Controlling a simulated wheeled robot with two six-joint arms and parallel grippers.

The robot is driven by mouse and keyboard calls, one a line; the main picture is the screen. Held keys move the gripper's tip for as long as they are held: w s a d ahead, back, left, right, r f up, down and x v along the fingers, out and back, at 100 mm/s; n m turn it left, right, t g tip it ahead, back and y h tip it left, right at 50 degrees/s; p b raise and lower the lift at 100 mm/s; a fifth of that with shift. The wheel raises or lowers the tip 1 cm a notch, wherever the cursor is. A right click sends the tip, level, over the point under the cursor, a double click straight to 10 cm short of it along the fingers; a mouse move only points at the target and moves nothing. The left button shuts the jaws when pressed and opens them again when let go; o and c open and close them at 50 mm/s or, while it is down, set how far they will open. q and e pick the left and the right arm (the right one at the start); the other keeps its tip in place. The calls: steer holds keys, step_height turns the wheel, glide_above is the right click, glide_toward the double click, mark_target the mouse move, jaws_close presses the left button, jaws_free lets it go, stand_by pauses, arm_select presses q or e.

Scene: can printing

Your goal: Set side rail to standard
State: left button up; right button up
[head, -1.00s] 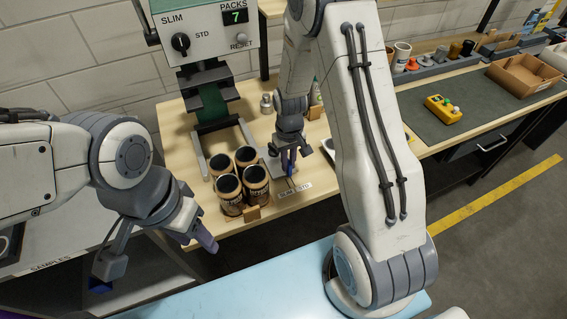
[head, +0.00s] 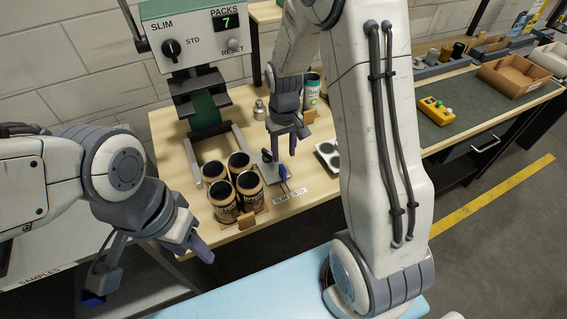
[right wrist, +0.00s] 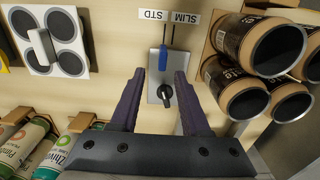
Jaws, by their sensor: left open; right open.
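The side rail's grey plate (head: 268,186) lies on the wooden table beside the can pack. It carries a black knob (right wrist: 165,94) and a blue lever piece (right wrist: 163,60). In the right wrist view the blue piece lies towards the STD label (right wrist: 153,14), near its border with the SLIM label (right wrist: 185,17); the exact setting is hard to tell. My right gripper (right wrist: 160,74) is open, its fingers above and either side of the plate, holding nothing. In the head view it hovers above the rail (head: 289,146). My left gripper (head: 150,274) is open and empty at lower left.
Several dark cans (head: 237,185) stand in a carrier left of the plate. The printer panel (head: 196,38) has a SLIM/STD dial and shows 7 packs.

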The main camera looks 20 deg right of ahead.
arm_select(q)
steer(key=shift+f, duration=0.2)
arm_select(e)
step_height(320, 180, up, 4)
steer(key=shift+f, duration=0.25)
